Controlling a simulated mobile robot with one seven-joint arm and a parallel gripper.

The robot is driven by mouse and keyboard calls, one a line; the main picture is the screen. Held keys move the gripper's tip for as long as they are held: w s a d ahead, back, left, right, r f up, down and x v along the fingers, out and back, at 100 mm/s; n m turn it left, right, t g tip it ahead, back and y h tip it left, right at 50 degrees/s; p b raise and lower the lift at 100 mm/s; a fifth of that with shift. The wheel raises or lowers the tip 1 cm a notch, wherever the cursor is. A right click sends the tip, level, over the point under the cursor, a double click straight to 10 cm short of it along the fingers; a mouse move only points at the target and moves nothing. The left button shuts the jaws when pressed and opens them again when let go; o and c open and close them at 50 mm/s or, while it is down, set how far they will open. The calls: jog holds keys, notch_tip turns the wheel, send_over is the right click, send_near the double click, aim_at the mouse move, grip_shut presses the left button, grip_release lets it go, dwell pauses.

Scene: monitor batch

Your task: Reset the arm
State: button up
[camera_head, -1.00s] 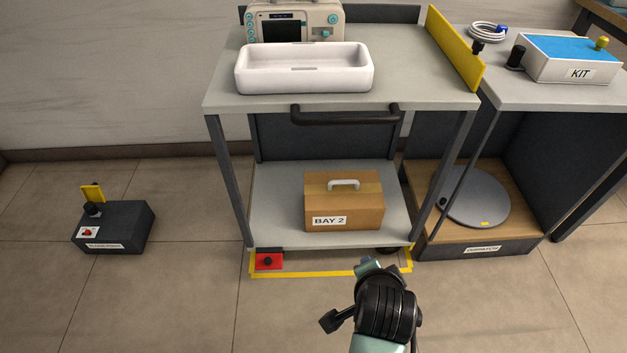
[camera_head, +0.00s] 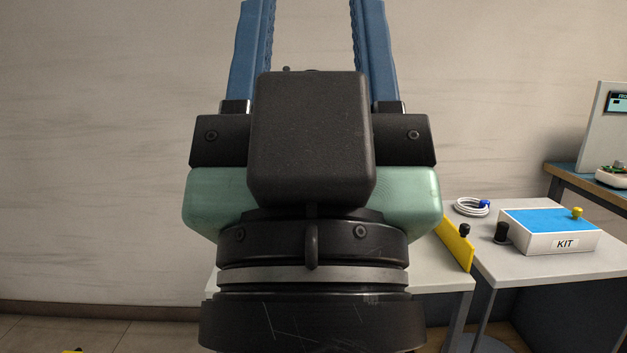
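My gripper (camera_head: 312,20) fills the middle of the head view, raised and pointing up. Its two blue fingers stand wide apart, with only the wall visible between them. It is open, and the visible part of the gap is empty. The fingertips run out of the top of the picture. The black and green gripper body hides most of the cart behind it, including where the white tray and the monitor stood.
The cart's grey top (camera_head: 437,275) shows at the right of my gripper, with a yellow panel (camera_head: 457,243) at its edge. A side table (camera_head: 520,268) at the right holds a KIT box (camera_head: 548,241) and a coiled white cable (camera_head: 472,208). The wall at the left is clear.

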notch_tip(320, 180, up, 34)
jog(key=p, duration=3.1)
jog(key=shift+r+p, duration=0.15)
jog(key=shift+p, duration=0.25)
jog(key=shift+w, duration=0.1)
